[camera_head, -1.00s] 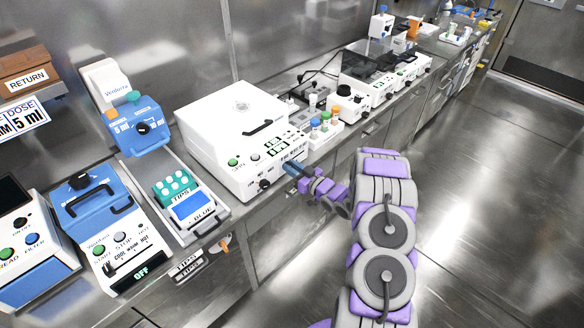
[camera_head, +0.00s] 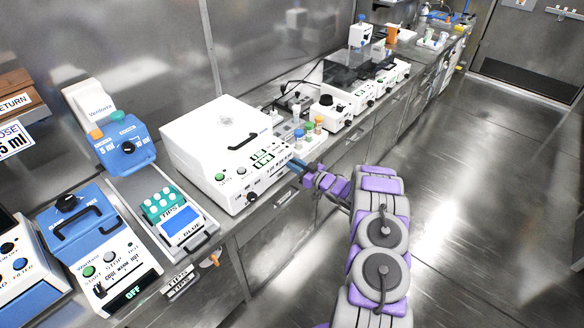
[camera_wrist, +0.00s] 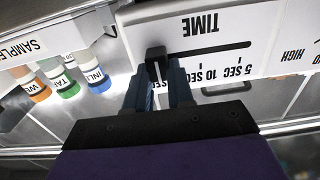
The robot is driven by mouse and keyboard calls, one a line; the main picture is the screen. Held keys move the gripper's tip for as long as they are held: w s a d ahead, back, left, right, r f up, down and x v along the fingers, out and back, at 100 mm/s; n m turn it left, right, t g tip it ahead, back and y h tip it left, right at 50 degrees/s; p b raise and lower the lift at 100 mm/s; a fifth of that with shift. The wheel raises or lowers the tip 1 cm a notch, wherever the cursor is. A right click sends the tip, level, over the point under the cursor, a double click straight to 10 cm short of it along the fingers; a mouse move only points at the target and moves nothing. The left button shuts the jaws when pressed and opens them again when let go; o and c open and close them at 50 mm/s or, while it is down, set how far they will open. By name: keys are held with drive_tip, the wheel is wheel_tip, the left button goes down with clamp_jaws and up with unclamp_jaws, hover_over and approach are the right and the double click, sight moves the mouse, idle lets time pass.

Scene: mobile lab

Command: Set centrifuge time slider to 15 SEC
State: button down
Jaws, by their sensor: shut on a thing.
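The white centrifuge (camera_head: 205,135) stands on the bench, with a black handle on its lid and buttons on its sloped front. My gripper (camera_head: 296,166) is at the right end of its front panel. In the wrist view the TIME panel (camera_wrist: 240,25) appears upside down, with a dark slot and marks for 5 SEC and 10 SEC. The black slider knob (camera_wrist: 156,53) is at the slot's left end in that picture, beyond the 10 SEC mark. My gripper (camera_wrist: 160,75) is shut on the knob.
Vials with orange, green and blue caps (camera_wrist: 67,85) stand in a sample rack close to my gripper. A tips box (camera_head: 163,203) and a blue-topped device (camera_head: 80,235) are on the bench left of the centrifuge. The floor (camera_head: 480,200) to the right is clear.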

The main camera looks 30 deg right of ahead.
drive_tip(key=shift+w+d+r, duration=0.1)
drive_tip(key=shift+r, duration=0.05)
drive_tip(key=c, duration=1.4)
unclamp_jaws()
drive_tip(key=o, duration=0.4)
drive_tip(key=shift+d, duration=0.25)
drive_tip(key=shift+o, duration=0.2)
drive_tip(key=shift+a, duration=0.1)
drive_tip(key=p+v, duration=0.2)
drive_tip(key=v, duration=1.5)
drive_tip(key=shift+p, duration=0.4)
